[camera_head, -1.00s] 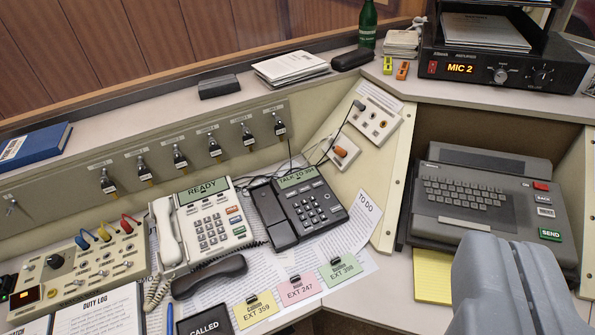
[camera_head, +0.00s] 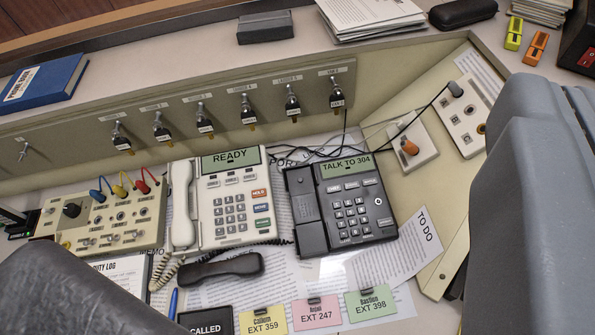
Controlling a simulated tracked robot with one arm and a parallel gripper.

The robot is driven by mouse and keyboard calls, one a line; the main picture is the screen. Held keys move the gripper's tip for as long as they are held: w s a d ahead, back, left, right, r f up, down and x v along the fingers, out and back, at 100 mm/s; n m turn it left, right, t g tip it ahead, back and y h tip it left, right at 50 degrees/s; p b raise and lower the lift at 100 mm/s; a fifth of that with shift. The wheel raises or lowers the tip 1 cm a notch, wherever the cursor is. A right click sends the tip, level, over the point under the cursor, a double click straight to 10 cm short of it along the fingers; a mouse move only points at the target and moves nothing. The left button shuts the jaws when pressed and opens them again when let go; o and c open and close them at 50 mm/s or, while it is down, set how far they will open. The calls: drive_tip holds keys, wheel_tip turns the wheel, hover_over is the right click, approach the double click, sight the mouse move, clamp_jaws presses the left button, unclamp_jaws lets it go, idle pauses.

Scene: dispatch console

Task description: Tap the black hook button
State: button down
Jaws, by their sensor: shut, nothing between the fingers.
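The black phone (camera_head: 355,205) stands in the middle of the desk, and its display reads "TALK TO 304". Its cradle (camera_head: 305,215) on the left side looks empty. The hook button there is too small and dark to tell apart. A black handset (camera_head: 220,270) lies on the papers below the cream phone (camera_head: 228,200), whose display reads "READY" and whose own cream handset rests on its left side. My gripper (camera_head: 562,95) is a large grey shape close to the camera at the right. It is shut and empty, to the right of the black phone in the picture.
A control box with coloured plugs (camera_head: 105,220) is at the left. Yellow (camera_head: 263,320), pink and green cards lie in front.

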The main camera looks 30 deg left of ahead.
drive_tip(key=m+g+y+p, duration=0.2)
drive_tip(key=m+g+p, duration=0.4)
drive_tip(key=p, duration=0.5)
hover_over(300, 180)
drive_tip(key=s+d, duration=0.1)
drive_tip(key=s, duration=0.2)
wheel_tip(300, 180, down, 36)
drive_tip(key=m+t, duration=0.1)
drive_tip(key=shift+w+f, duration=0.25)
drive_tip(key=shift+f, duration=0.05)
drive_tip(key=shift+f, duration=0.1)
drive_tip(key=shift+w+a+f+b, duration=0.15)
drive_tip(key=shift+f+b, duration=0.3)
drive_tip(key=shift+f, duration=0.95)
drive_tip(key=shift+w+a+f+b, duration=0.1)
drive_tip(key=shift+w+f+b, duration=0.3)
drive_tip(key=shift+f, duration=1.05)
drive_tip(key=shift+w+a+f+b, duration=0.1)
drive_tip(key=shift+f+b, duration=0.45)
drive_tip(key=shift+f, duration=0.85)
drive_tip(key=shift+s+f, duration=0.1)
drive_tip(key=shift+f, duration=0.05)
